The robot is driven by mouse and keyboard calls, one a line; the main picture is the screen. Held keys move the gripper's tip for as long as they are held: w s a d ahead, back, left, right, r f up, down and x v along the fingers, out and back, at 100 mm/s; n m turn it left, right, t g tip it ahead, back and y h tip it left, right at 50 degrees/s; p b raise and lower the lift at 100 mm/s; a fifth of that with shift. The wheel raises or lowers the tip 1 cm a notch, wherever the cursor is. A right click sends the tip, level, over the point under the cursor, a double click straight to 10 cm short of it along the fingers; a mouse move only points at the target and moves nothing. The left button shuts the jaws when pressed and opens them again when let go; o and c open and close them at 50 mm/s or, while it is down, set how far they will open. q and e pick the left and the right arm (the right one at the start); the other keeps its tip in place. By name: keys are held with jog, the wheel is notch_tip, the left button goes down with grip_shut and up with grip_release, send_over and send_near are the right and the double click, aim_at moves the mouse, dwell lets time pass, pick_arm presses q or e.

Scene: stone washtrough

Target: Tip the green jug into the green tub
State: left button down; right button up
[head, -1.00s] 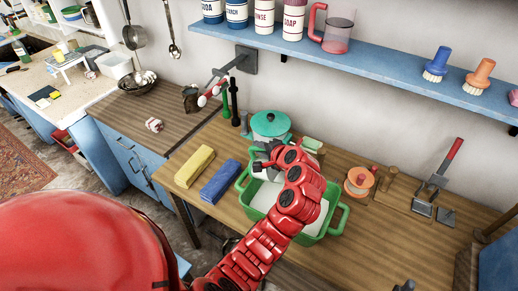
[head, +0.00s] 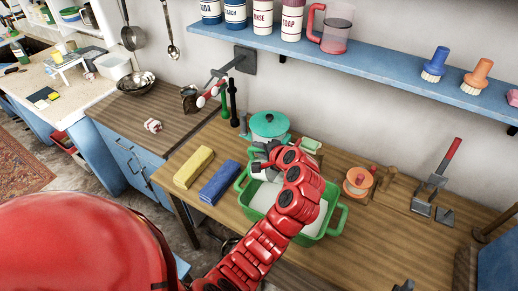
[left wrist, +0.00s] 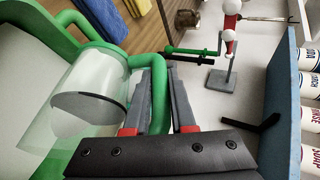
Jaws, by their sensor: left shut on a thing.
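The green tub (head: 336,222) stands on the wooden counter, with a pale inside, partly hidden by my left arm. My left gripper (head: 262,160) is over the tub's back left part. In the left wrist view my left gripper (left wrist: 162,95) is shut on the handle of the green jug. The jug (left wrist: 88,95) has a clear body and a green handle, and a dark curved edge shows inside it. It is close to the tub wall (left wrist: 25,30). In the head view the jug is mostly hidden behind my gripper and arm. My right gripper is not in view.
A teal lidded pot (head: 270,125) stands just behind the tub. Yellow (head: 194,167) and blue (head: 220,183) blocks lie to its left. An orange spool-like thing (head: 358,182) stands to its right. A blue shelf (head: 385,62) runs above.

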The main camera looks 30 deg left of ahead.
pick_arm(q)
jog(key=shift+d+f+y+b, duration=0.2)
jog(key=shift+d+y+b, duration=0.3)
jog(key=shift+b, duration=0.2)
jog(key=shift+d+y+b, duration=0.3)
jog(key=shift+y+b, duration=0.1)
jog(key=shift+d+r+m, duration=0.1)
jog(key=shift+m, duration=0.2)
dwell(0.3)
jog(key=shift+d+t+y+b, duration=0.3)
jog(key=shift+d+y+b, duration=0.3)
jog(key=shift+b, duration=0.15)
jog(key=shift+d+b, duration=0.35)
jog(key=shift+d, duration=0.05)
jog(key=shift+s+r+y, duration=0.1)
jog(key=shift+r+y, duration=0.1)
jog(key=shift+y, duration=0.2)
